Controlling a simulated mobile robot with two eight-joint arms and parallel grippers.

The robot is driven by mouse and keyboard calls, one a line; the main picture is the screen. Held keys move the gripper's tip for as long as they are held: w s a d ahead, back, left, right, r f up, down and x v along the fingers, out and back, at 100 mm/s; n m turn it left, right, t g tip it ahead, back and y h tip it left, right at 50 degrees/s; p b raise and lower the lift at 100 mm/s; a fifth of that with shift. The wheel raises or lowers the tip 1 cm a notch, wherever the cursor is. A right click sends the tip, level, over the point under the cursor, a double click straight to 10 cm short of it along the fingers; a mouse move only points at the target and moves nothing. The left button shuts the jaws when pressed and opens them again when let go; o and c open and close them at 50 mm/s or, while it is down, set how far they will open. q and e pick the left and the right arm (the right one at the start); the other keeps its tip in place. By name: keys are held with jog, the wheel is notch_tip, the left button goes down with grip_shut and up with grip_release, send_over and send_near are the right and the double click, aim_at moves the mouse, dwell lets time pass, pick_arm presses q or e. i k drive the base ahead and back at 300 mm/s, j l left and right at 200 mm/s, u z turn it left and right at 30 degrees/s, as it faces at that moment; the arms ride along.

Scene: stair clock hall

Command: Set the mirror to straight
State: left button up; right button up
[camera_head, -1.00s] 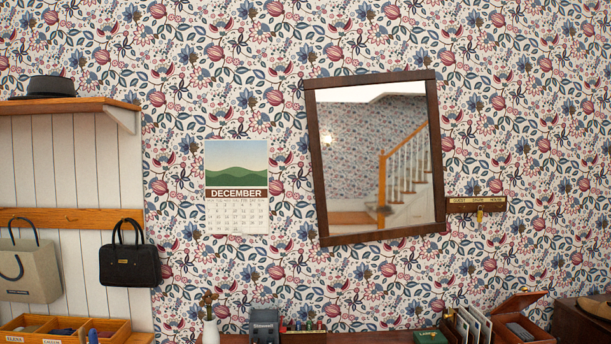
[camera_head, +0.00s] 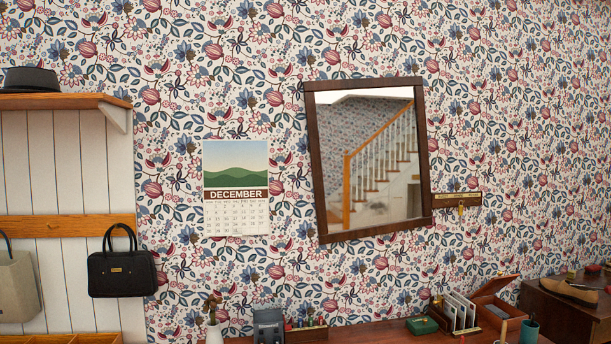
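The mirror (camera_head: 310,165) hangs on the flowered wall in a dark brown wooden frame, right of the calendar. It is tilted: its bottom edge rises to the right and its sides lean, with the top a little left of the bottom. Its glass reflects a staircase with a wooden banister. Neither of my grippers shows in the head view, so I cannot see whether they are open or shut.
A December calendar (camera_head: 236,190) hangs left of the mirror, and a key rack (camera_head: 457,199) is close at its lower right. A shelf (camera_head: 62,101) with a black hat (camera_head: 30,80) and a black handbag (camera_head: 121,270) are at left. A desk (camera_head: 375,334) with small items stands below.

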aim_at(368, 139)
jog(key=j, duration=0.35)
jog(key=z, duration=0.2)
jog(key=i+l+z, duration=0.15)
jog(key=z, duration=0.25)
jog(key=i+z, duration=0.25)
jog(key=z, duration=0.15)
jog(key=i+z, duration=0.2)
jog(key=i, duration=0.6)
jog(key=i+j+z, duration=0.2)
jog(key=i, duration=0.55)
jog(key=i+u, duration=0.4)
jog(key=i+l+u, duration=0.15)
jog(key=i+u, duration=0.2)
jog(key=i+l+u, duration=0.2)
jog(key=i+u, duration=0.2)
jog(key=k, duration=0.05)
